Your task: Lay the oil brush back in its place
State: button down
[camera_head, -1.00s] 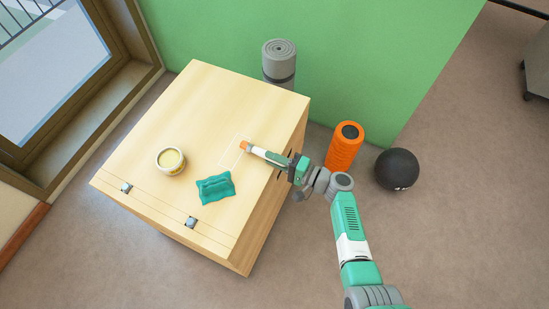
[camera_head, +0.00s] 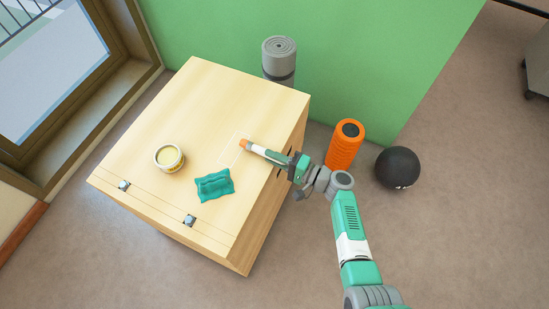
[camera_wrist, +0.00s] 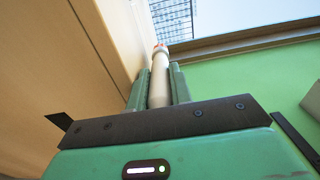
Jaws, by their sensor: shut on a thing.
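The oil brush (camera_head: 258,150) has a pale handle and an orange end that points left in the head view. It is held over the right part of the wooden box top (camera_head: 215,100). My gripper (camera_head: 280,159) is shut on its handle near the right edge of the top. In the wrist view the brush (camera_wrist: 160,80) stands between both fingers, its reddish end pointing away. I cannot tell whether the brush touches the wood.
An open round tin (camera_head: 169,159) with yellowish contents and a crumpled teal cloth (camera_head: 214,186) lie on the top. Metal latches (camera_head: 190,221) sit along the front edge. A grey roll (camera_head: 279,60), an orange roller (camera_head: 345,145) and a black ball (camera_head: 397,167) stand on the floor around it.

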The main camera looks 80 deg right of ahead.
jog(key=shift+s+a+f+g+b, duration=0.15)
jog(key=shift+a+f+b, duration=0.1)
jog(key=shift+f, duration=0.5)
jog(key=shift+s+a+f+g+b, duration=0.15)
jog(key=shift+f+b, duration=0.1)
jog(key=shift+f, duration=0.45)
jog(key=shift+w, duration=0.1)
jog(key=c, duration=1.3)
grip_release()
jog(key=shift+f, duration=0.1)
jog(key=shift+c, duration=0.2)
jog(key=shift+o, duration=0.4)
jog(key=s+r+p, duration=0.1)
jog(key=s+r, duration=0.1)
jog(key=shift+s+d+p, duration=0.15)
jog(key=shift+s+p, duration=0.2)
jog(key=shift+o, duration=0.5)
jog(key=v, duration=0.5)
jog(key=shift+s+f+p, duration=0.1)
jog(key=shift+s+p, duration=0.1)
jog(key=shift+p, duration=0.1)
jog(key=shift+w+r+t, duration=0.35)
jog(key=shift+r+t, duration=0.05)
jog(key=shift+r, duration=0.05)
